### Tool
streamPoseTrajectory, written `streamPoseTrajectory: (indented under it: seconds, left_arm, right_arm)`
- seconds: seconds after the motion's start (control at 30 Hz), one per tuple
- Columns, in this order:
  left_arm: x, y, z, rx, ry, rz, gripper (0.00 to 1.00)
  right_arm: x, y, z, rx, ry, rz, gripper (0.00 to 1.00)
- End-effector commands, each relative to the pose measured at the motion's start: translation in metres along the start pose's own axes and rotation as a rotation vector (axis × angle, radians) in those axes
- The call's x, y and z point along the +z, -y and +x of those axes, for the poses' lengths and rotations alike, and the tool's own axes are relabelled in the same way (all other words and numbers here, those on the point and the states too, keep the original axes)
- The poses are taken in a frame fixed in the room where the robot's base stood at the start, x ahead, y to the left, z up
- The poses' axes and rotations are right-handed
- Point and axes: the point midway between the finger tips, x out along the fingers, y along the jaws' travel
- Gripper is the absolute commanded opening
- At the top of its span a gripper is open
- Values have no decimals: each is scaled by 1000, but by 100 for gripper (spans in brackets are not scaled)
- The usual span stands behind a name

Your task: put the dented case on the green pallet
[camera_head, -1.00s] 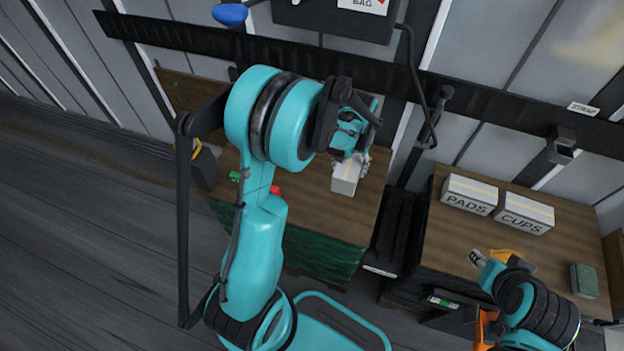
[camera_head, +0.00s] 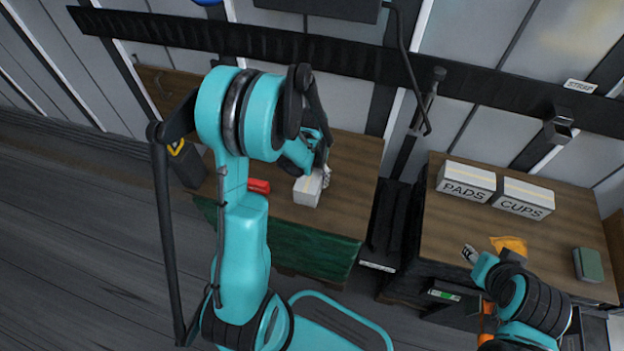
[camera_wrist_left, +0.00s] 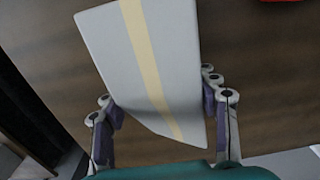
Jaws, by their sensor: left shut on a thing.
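A pale grey case with a yellow stripe (camera_head: 307,190) is in my left gripper (camera_head: 325,178); it also shows in the left wrist view (camera_wrist_left: 150,60), between the two fingers. Its lower edge there is uneven, perhaps a dent. The left gripper (camera_wrist_left: 165,112) is shut on it.
A red object (camera_head: 258,186) lies left of the case. The right bench (camera_head: 450,228) carries boxes marked PADS (camera_head: 465,183) and CUPS (camera_head: 525,198), a yellow-orange item (camera_head: 509,245) and a green block (camera_head: 588,264). A dark gap separates the two surfaces.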

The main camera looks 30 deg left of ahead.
Motion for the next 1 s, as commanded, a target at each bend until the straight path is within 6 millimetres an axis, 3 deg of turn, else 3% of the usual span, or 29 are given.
streamPoseTrajectory:
  seconds: [0.27, 0.3, 0.37, 0.77, 1.0]
  left_arm:
    - [0, 0, 2, 0, 0, 0, 0]
    - [0, 0, 2, 0, 0, 0, 62]
    - [0, 0, 1, 0, 0, 0, 78]
    - [0, 0, -3, 0, 0, 0, 80]
    - [1, 0, -49, 0, 0, 0, 80]
  right_arm:
    - [1, 0, 2, 0, 0, 0, 40]
    - [1, 0, 2, 0, 0, 0, 40]
    - [1, 0, 1, 0, 0, 0, 40]
    - [-2, 0, -2, 0, 0, 0, 40]
    - [-15, 0, -21, 0, 0, 0, 40]
